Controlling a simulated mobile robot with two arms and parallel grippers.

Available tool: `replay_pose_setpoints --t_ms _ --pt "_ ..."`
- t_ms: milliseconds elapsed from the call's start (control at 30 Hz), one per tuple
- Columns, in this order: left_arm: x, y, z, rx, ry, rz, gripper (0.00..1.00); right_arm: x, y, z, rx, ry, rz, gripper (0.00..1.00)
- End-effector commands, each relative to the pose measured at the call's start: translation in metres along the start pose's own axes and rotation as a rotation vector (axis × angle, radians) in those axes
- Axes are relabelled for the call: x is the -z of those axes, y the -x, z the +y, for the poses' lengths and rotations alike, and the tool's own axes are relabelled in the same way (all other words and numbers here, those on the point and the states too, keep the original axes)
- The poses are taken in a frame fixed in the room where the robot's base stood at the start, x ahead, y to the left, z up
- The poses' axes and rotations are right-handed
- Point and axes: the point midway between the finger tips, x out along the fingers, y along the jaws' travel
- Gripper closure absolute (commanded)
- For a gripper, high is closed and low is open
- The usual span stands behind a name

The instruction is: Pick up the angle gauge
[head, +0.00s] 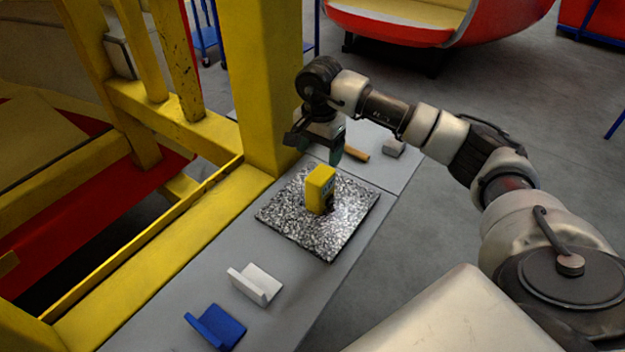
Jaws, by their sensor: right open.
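The angle gauge is most likely the small yellow block (320,189) with a dark face on its right side. It stands upright on a speckled grey mat (290,217) on the grey bench. My right gripper (322,150) is above and just behind the yellow block, pointing down, open and apart from it. Its fingers are small in the picture, and nothing shows between them. My left gripper is not in the head view.
A white angled bracket (256,284) and a blue one (215,327) lie at the bench's near end. A brown handle (355,154) and a grey block (394,147) lie behind the mat. A yellow frame (262,85) with an upright post borders the bench's left side.

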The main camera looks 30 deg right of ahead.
Motion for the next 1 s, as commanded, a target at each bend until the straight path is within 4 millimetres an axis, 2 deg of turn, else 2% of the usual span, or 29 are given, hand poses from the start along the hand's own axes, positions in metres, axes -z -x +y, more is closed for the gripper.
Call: replay_pose_setpoints --t_ms 200,300,400,533,633,767,967,1000 --pt "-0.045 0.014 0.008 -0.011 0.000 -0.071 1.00 -0.002 -0.030 0.000 -0.001 0.001 -0.005 0.22" --pt "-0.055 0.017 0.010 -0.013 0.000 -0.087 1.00 -0.002 -0.037 0.000 0.001 0.001 -0.004 0.22" --pt "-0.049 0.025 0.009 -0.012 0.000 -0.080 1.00 -0.004 -0.045 0.002 -0.001 0.000 -0.007 0.22" --pt "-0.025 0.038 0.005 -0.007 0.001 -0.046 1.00 -0.006 -0.064 0.005 -0.003 0.001 -0.008 0.22" --pt "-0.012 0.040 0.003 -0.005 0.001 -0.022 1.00 -0.006 -0.079 0.004 0.000 0.000 -0.008 0.22" --pt "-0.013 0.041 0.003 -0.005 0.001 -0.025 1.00 -0.006 -0.088 0.004 0.003 0.001 -0.005 0.22" --pt "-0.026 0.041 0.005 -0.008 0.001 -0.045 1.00 -0.006 -0.090 0.004 0.004 0.001 -0.005 0.22" --pt "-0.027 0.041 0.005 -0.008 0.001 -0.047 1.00 -0.006 -0.090 0.004 0.004 0.001 -0.005 0.27"
